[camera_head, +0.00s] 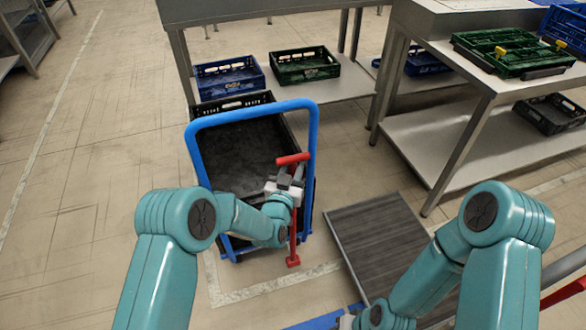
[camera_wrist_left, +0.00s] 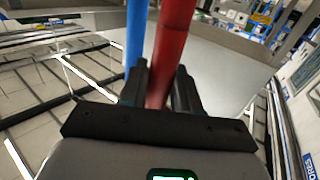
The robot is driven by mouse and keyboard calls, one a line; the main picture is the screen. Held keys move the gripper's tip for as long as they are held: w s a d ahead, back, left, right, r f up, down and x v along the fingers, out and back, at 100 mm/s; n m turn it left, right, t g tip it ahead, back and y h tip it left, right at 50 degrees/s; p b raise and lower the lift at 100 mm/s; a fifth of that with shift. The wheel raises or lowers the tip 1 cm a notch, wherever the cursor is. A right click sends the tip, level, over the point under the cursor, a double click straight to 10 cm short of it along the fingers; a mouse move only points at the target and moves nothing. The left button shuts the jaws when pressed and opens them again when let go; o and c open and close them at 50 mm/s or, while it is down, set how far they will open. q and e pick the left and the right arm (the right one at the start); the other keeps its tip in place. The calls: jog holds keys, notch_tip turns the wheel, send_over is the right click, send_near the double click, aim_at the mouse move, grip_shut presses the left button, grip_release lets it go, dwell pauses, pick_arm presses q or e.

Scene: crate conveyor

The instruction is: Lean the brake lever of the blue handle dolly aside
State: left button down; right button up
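The blue handle dolly (camera_head: 314,150) stands at the centre of the head view, its blue hoop handle towards me. Its red brake lever (camera_head: 293,245) has a crossbar grip on top (camera_head: 292,159) and looks roughly upright, in front of the handle's right side. My left gripper (camera_head: 290,178) is at the lever's upper part, just below the crossbar. In the left wrist view the red lever (camera_wrist_left: 171,45) runs between the two fingers (camera_wrist_left: 160,90), which look closed against it. The blue handle post (camera_wrist_left: 136,45) shows just left of it. My right arm is at the lower right; its fingers are not visible.
A black crate (camera_head: 240,103) sits on the dolly. A dark grey ribbed platform (camera_head: 375,240) lies right of the dolly. Steel tables stand behind and at right (camera_head: 500,145), bearing blue and green crates (camera_head: 229,74). The floor at left is clear.

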pick_arm(q)
jog(key=s+a+n+b, duration=0.1)
jog(key=s+a+b, duration=0.1)
jog(key=a, duration=0.4)
jog(key=s+a+f+n+t+b, duration=0.1)
jog(key=s+a+b, duration=0.1)
jog(key=a, duration=0.4)
jog(key=shift+a+f+b, duration=0.2)
jog(key=shift+a+b, duration=0.05)
jog(key=shift+b, duration=0.55)
jog(key=c, duration=1)
grip_release()
jog(key=shift+a, duration=0.1)
jog(key=shift+o, duration=0.2)
jog(key=shift+a+n, duration=0.1)
jog(key=shift+n, duration=0.2)
jog(key=shift+d, duration=0.2)
